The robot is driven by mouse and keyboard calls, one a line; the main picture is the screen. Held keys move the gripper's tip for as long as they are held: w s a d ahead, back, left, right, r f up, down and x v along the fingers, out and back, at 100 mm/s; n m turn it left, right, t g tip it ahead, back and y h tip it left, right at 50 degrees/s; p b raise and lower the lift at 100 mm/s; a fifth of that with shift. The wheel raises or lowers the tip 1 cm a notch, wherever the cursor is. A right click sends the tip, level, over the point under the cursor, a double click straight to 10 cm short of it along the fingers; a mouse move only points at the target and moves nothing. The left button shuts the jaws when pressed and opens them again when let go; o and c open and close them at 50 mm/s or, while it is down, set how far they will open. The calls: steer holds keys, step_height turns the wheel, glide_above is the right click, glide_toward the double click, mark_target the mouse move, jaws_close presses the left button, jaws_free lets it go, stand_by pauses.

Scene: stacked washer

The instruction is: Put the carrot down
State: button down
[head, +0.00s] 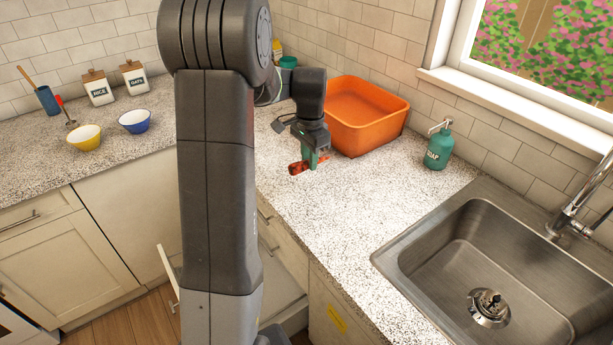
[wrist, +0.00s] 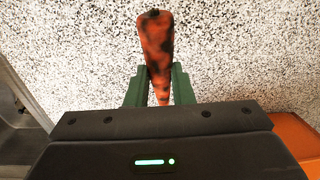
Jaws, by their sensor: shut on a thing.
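The carrot is orange with dark blotches. In the head view the carrot (head: 297,168) is at my gripper (head: 312,160), low over the speckled countertop (head: 330,205), beside the orange tub. In the wrist view the carrot (wrist: 156,45) points away from the gripper, its thick end far and its thin end between the green fingers (wrist: 159,88). The fingers are shut on it. I cannot tell whether the carrot touches the counter.
An orange tub (head: 372,112) stands right behind my gripper. A soap bottle (head: 437,148) and the sink (head: 480,270) are to the right. Bowls and canisters stand on the left counter. The counter in front of the gripper is clear. A drawer (head: 280,290) below stands open.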

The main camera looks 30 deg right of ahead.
mark_target(309, 186)
steer(key=shift+f+p, duration=0.4)
steer(key=shift+f, duration=3.05)
steer(key=c, duration=1.3)
jaws_free()
steer(key=shift+f, duration=0.15)
steer(key=shift+o, duration=0.2)
step_height(309, 186, up, 12)
steer(key=shift+s+r+b, duration=0.1)
steer(key=shift+r+b, duration=0.05)
steer(key=shift+b, duration=0.65)
steer(key=shift+o, duration=0.3)
